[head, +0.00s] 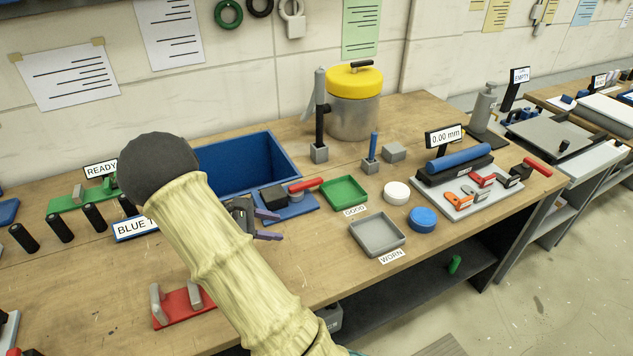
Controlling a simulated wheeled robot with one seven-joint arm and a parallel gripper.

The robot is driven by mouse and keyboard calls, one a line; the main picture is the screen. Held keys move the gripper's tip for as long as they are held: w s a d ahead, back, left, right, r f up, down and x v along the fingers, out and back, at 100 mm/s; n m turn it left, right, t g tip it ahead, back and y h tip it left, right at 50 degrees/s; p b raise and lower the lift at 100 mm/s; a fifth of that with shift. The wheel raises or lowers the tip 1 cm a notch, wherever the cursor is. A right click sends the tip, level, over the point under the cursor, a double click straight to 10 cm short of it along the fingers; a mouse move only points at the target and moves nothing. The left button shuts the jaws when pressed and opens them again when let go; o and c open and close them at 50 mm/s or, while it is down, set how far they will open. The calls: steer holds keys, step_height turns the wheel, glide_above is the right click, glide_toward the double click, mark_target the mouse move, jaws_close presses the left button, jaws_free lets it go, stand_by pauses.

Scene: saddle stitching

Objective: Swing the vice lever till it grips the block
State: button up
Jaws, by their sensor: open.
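The red lever is clear of the fingers. Whether the dark block is gripped cannot be told from here.
The blue bin (262,150) stands behind my gripper. A green tray (345,194) and a grey tray (377,247) lie to the right. A red stand (184,311) with grey uprights is at front left. A yellow-lidded pot (353,115) stands behind. The table's front edge is close.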

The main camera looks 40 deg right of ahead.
steer(key=s+a+m+t+y+b, duration=0.3)
steer(key=s+a+m+y, duration=0.2)
steer(key=a, duration=0.3)
steer(key=s+a+f+m+t+y+b, duration=0.1)
steer(key=s+a+m+t+y+b, duration=0.3)
steer(key=s+a, duration=0.4)
steer(key=shift+a+f+m+t+y, duration=0.25)
steer(key=shift+a+m+y, duration=0.25)
steer(key=shift+m+y, duration=0.35)
steer(key=shift+w+r, duration=0.1)
steer(key=shift+c, duration=0.8)
